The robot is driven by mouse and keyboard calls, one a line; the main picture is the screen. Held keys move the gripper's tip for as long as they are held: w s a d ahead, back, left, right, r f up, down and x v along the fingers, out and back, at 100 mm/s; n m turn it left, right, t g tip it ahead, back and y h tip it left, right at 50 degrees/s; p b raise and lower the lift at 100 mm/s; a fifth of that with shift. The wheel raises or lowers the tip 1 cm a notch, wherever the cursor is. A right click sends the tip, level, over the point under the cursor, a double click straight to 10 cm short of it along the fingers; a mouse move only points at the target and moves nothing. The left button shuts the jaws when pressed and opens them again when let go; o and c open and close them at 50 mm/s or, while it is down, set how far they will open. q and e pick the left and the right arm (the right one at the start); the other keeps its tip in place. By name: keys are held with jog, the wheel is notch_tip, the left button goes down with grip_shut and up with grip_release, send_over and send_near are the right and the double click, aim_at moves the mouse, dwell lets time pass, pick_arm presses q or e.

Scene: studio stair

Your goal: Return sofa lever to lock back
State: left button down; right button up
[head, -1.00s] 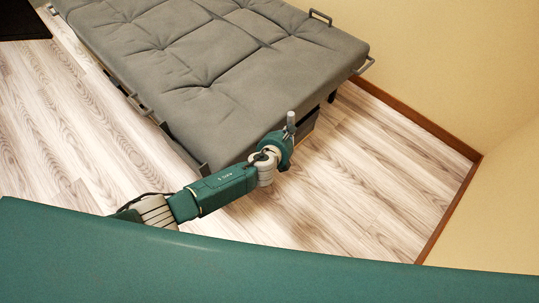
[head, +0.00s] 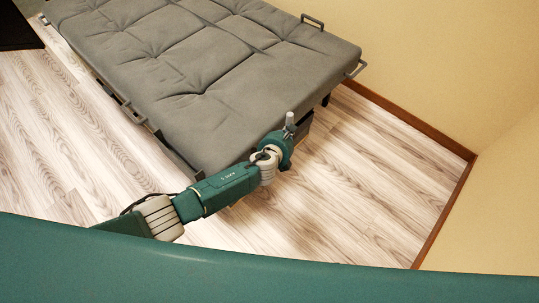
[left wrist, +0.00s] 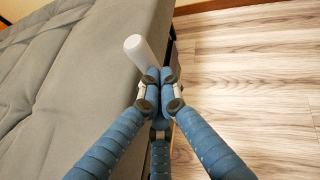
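The sofa (head: 205,75) lies folded flat like a bed, with a grey tufted cushion. The lever's pale round handle (head: 290,119) sticks up at the sofa's near right corner. In the left wrist view the handle (left wrist: 140,52) rises at a tilt beside the cushion edge. My left gripper's blue fingers (left wrist: 160,82) come together at the handle's lower end and look shut on it; the lever's base is hidden behind them. In the head view my left arm reaches to this corner, and its fingers are hidden by the wrist. My right gripper is in neither view.
Metal handles (head: 313,20) stand out from the sofa's frame. A yellow wall (head: 430,70) with a brown baseboard (head: 410,125) closes off the right side. Wooden floor (head: 365,180) is free right of the sofa and also to its left. A dark patch lies at the upper left.

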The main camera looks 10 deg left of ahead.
pick_arm(q)
jog(key=v, duration=1.2)
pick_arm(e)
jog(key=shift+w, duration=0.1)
pick_arm(q)
jog(key=shift+f, duration=0.15)
